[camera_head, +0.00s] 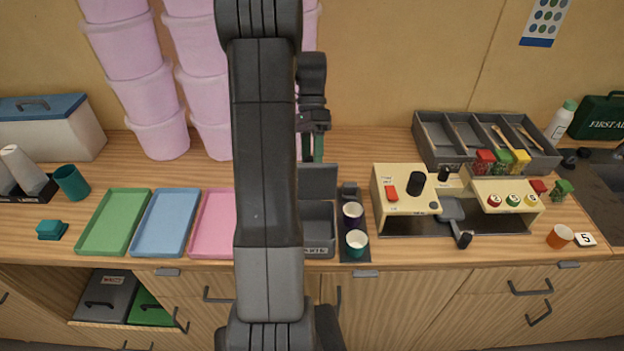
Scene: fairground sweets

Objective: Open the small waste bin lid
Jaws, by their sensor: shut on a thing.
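The small waste bin (319,236) is a grey box with a pale label on its front. It stands on the worktop near the front edge, and my arm hides its left part. Its grey lid (318,181) stands up steeply at the back of the box, so the inside shows. My gripper (313,160) has green fingers and is at the lid's top edge, shut on the lid. The exact contact is too small to see clearly.
A cream machine (405,206) stands further right. Pink tubs (147,92) are stacked behind, left. Green, blue and pink trays (113,222) lie left.

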